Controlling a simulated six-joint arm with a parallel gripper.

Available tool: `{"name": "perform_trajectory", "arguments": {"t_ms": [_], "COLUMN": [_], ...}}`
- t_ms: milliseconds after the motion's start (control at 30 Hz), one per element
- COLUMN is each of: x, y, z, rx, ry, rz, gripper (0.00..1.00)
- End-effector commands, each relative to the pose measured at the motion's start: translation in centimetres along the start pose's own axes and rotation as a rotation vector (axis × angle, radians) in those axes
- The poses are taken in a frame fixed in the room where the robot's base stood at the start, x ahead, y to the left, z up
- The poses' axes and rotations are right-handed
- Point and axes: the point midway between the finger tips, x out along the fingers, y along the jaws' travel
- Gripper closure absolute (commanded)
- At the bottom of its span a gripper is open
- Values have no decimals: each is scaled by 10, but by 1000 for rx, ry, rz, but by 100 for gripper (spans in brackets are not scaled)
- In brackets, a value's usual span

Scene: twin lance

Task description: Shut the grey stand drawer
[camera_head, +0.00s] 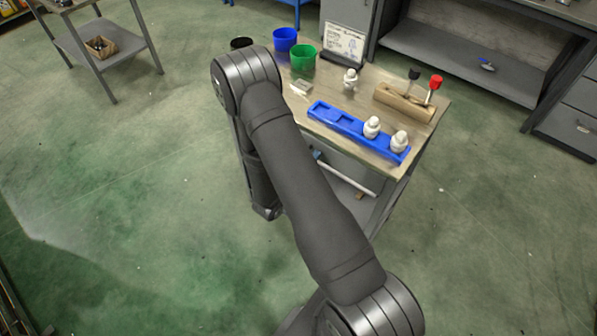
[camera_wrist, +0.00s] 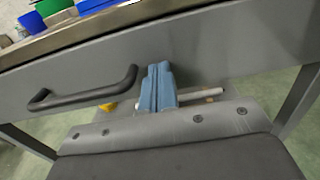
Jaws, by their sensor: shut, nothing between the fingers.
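The grey stand (camera_head: 408,178) has a worn wooden top, and my arm covers much of its front in the head view. In the wrist view the grey drawer front (camera_wrist: 215,45) spans the picture under the top's edge, with a black bar handle (camera_wrist: 85,93) at left. I see no open gap above the drawer front, but cannot tell whether it is fully in. My gripper (camera_wrist: 157,70) has blue-grey fingers, shut and empty. They overlap the drawer front's lower edge, right of the handle; I cannot tell whether they touch it.
On the top stand a blue tray (camera_head: 338,123) with white pieces, a wooden block (camera_head: 400,101) with black and red knobs, a green cup (camera_head: 303,57), a blue cup (camera_head: 284,39) and a sign (camera_head: 342,44). A white rod (camera_wrist: 205,92) lies below the drawer.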

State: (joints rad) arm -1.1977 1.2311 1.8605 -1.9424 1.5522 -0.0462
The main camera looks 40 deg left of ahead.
Motion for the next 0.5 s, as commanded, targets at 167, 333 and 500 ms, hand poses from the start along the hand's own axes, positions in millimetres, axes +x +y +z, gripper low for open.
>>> {"name": "perform_trajectory", "arguments": {"t_ms": [167,333,500], "x": [-27,-58,-88], "y": [2,1,1], "z": [1,0,0], "rx": [-1,-5,-4], "ry": [-1,-1,-1], "rz": [9,12,12], "gripper": [100,100,100]}}
